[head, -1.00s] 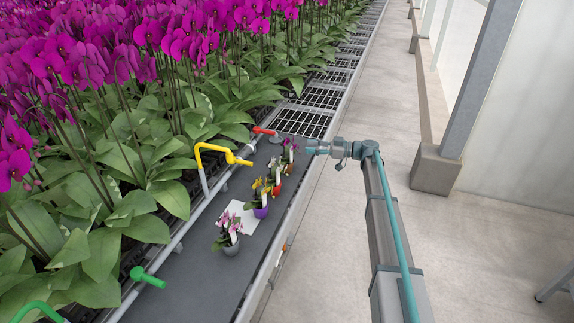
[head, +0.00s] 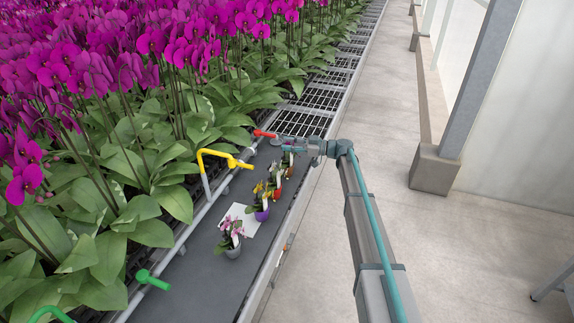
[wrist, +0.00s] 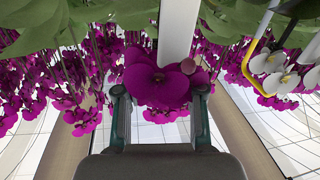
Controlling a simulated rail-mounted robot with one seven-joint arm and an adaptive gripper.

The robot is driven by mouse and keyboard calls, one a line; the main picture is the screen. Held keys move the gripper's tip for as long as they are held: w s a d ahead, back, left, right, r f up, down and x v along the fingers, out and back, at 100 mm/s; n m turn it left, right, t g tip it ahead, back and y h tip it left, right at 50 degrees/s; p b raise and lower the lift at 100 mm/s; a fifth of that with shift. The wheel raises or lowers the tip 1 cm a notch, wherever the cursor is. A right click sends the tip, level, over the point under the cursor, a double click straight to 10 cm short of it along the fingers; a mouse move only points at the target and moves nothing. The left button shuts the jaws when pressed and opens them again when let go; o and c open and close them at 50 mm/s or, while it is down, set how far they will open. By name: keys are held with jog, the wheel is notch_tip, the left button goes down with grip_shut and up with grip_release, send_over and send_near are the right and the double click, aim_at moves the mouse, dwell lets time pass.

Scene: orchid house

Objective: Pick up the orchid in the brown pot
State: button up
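Small potted orchids stand in a row on the dark bench top (head: 212,268). The farthest orchid (head: 288,158), with magenta blooms and a reddish-brown-looking pot, is partly hidden by my gripper (head: 287,145). In the wrist view a magenta bloom (wrist: 158,84) and a white label (wrist: 179,30) lie between or just beyond the spread fingers of my gripper (wrist: 158,93). The fingers are open on either side of the bloom. The wrist view does not show the pot, and I cannot tell whether the fingers touch the plant.
Nearer are orchids in red-orange (head: 276,193), purple (head: 262,214) and grey pots (head: 233,251). A yellow bent pipe (head: 216,153), a red handle (head: 264,134) and a green handle (head: 152,279) edge the bench. Tall orchids crowd the left; the aisle is right.

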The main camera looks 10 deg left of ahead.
jog(key=shift+a, duration=0.65)
grip_shut()
